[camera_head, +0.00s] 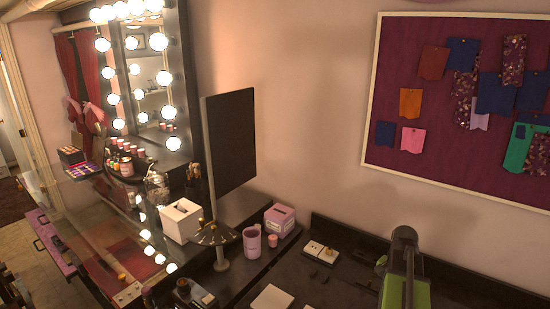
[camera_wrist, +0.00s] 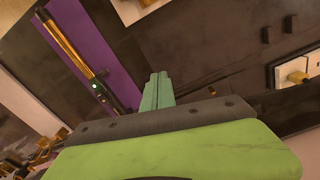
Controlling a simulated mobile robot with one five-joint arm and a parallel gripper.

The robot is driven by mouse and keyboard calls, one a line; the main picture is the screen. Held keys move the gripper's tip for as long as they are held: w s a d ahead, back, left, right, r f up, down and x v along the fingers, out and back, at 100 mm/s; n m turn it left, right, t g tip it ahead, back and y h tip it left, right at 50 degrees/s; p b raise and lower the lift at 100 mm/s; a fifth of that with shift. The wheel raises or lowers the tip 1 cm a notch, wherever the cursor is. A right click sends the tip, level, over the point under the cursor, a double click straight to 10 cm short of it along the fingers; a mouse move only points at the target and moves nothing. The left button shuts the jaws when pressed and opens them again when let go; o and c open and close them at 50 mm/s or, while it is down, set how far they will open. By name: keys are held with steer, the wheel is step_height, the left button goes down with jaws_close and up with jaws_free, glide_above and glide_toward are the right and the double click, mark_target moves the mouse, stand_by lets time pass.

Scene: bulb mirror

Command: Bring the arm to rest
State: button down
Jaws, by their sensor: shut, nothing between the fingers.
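My gripper (camera_wrist: 158,78) shows in the wrist view, its two pale green fingers together with nothing between them. The fingertips are over a dark surface, beside a purple strip (camera_wrist: 82,38) with a gold and dark rod (camera_wrist: 72,42) on it. I cannot tell how high above the surface they are. In the head view my arm's grey and green links are at the lower right, over the dark table. The fingers cannot be made out there.
A pink mug (camera_head: 252,244), a pink box (camera_head: 280,219), a white tissue box (camera_head: 182,221) and a dark monitor (camera_head: 230,141) stand left of the arm. A small white tray (camera_head: 321,252) is nearer it. The lit mirror (camera_head: 150,75) stands far left.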

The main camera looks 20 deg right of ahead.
steer(key=w+a+f+n, duration=0.1)
steer(key=w+a+n, duration=0.1)
steer(key=w+a, duration=0.35)
steer(key=w+a+n, duration=0.2)
steer(key=w+a, duration=0.1)
steer(key=a, duration=0.6)
steer(key=w+a+f+n+b, duration=0.1)
steer(key=a+n, duration=0.8)
steer(key=a, duration=1.6)
steer(key=shift+a+f+n+b, duration=0.15)
steer(key=shift+n+b, duration=0.25)
steer(key=shift+b, duration=0.1)
